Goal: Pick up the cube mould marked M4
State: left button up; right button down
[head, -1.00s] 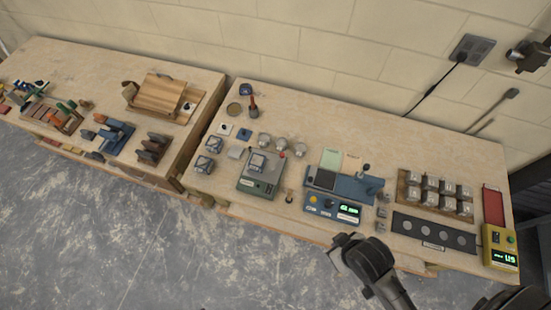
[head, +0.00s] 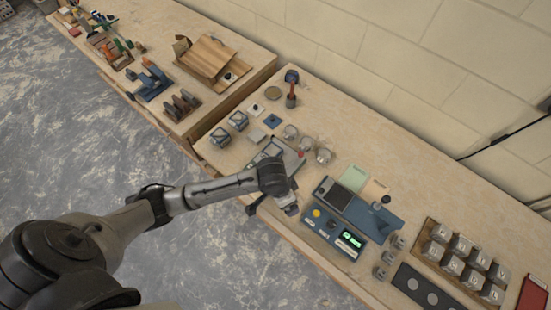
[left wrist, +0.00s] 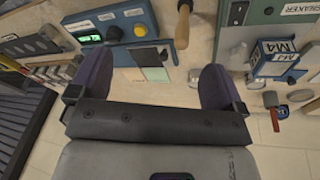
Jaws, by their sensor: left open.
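The cube mould marked M4 (left wrist: 275,60) is a blue block with white labels in the left wrist view. It sits on the green shaker (left wrist: 234,42), to the right of my left gripper (left wrist: 155,68). The gripper is open and empty, with its two dark fingers apart and the mould outside them. In the head view my left gripper (head: 272,206) hangs at the bench's front edge, by the shaker (head: 294,160). My arm partly hides the shaker and the mould there. My right gripper is not in view.
A blue device with a green display (head: 335,233) is close on the right. A wooden-handled tool (left wrist: 183,25) stands near the right finger.

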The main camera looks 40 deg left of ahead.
pick_arm(q)
jog(key=w+a+f+n+g+y+b, duration=0.15)
jog(key=w+a+b, duration=0.25)
jog(key=w+a, duration=0.5)
jog(key=r+n+b, duration=0.1)
jog(key=n+b, duration=0.2)
jog(key=n, duration=0.1)
send_over(272, 150)
jog(key=shift+m+y, duration=0.25)
jog(key=shift+y, duration=0.2)
jog(key=f, duration=0.7)
jog(key=shift+s+a+f, duration=0.1)
jog(key=shift+a+f, duration=0.05)
jog(key=shift+a, duration=0.1)
jog(key=f, duration=0.4)
jog(key=shift+d, duration=0.4)
jog(key=shift+f, duration=0.55)
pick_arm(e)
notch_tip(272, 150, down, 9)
pick_arm(q)
jog(key=shift+c, duration=0.4)
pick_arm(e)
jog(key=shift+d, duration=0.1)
